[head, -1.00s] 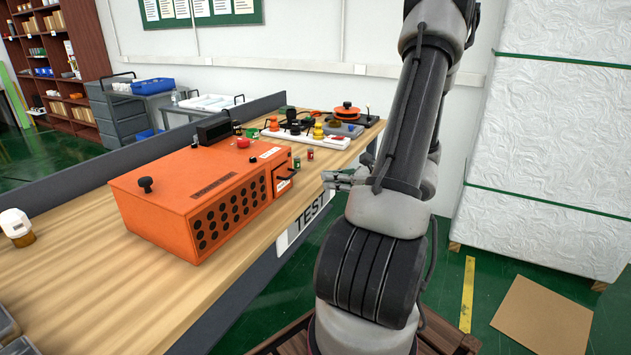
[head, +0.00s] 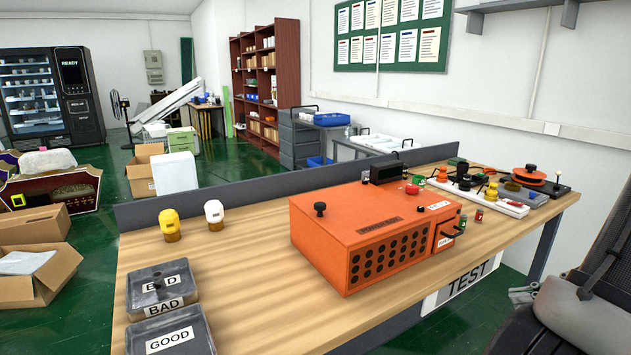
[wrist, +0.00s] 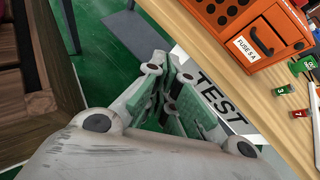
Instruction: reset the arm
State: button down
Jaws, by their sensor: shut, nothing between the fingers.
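My gripper (wrist: 172,98) shows in the wrist view with its fingers drawn together and nothing between them. It hangs beside the table's front edge, over the green floor, near the white TEST sign (wrist: 217,97). In the head view, part of my gripper (head: 522,294) shows at the lower right, close to the TEST sign (head: 462,284). Most of my arm is outside the head view.
An orange box (head: 345,230) stands on the wooden table (head: 250,270). BAD (head: 163,285) and GOOD (head: 172,338) trays sit at the near left, with yellow and white bulb-like parts (head: 170,225) behind. A vending machine (head: 48,95) stands far left.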

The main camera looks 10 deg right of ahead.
jog(key=s+a+r+n+g+h, duration=0.45)
jog(key=r+n+g, duration=0.3)
jog(key=n, duration=0.55)
jog(key=w+a+r+n+t+h, duration=0.2)
jog(key=a+r+n+t+h, duration=0.2)
jog(key=a+r+n, duration=0.4)
notch_tip(320, 180, up, 4)
jog(key=n, duration=0.3)
jog(key=shift+w+a+f, duration=0.15)
jog(key=shift+w+f, duration=0.1)
jog(key=shift+w, duration=0.15)
